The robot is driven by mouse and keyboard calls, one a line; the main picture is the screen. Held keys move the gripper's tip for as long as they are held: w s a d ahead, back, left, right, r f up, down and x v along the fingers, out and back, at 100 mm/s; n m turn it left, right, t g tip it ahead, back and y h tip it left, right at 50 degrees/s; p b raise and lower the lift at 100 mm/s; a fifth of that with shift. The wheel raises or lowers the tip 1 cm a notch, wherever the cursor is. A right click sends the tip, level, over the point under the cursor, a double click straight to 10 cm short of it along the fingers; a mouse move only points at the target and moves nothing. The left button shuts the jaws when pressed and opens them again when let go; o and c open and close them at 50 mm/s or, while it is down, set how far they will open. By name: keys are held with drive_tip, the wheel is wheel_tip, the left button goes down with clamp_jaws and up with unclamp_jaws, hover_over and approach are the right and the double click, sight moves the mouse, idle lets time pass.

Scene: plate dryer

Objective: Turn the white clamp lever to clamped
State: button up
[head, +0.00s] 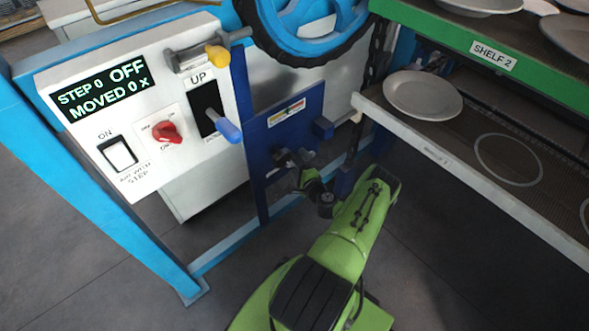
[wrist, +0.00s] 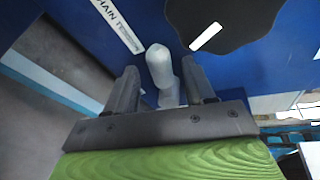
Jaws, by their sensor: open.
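The white clamp lever (wrist: 160,68) shows in the wrist view as a rounded white handle in front of a blue panel. My gripper (wrist: 159,75) is open, with one finger on each side of the lever. Small gaps seem to show between fingers and lever, so I cannot tell any contact. In the head view my gripper (head: 283,158) is at the blue panel (head: 284,122), below its colored gauge label. The lever cannot be made out there, hidden by my gripper.
A white control box (head: 150,110) with a display reading OFF, a red knob (head: 168,132) and a blue-handled lever (head: 228,130) stands to the left. A shelf rack (head: 420,138) with plates is at the right. A dark rounded part (wrist: 225,20) lies close beside the lever.

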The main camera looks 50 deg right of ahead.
drive_tip(key=shift+x, duration=0.85)
drive_tip(key=shift+r, duration=0.1)
drive_tip(key=shift+c, duration=0.3)
clamp_jaws()
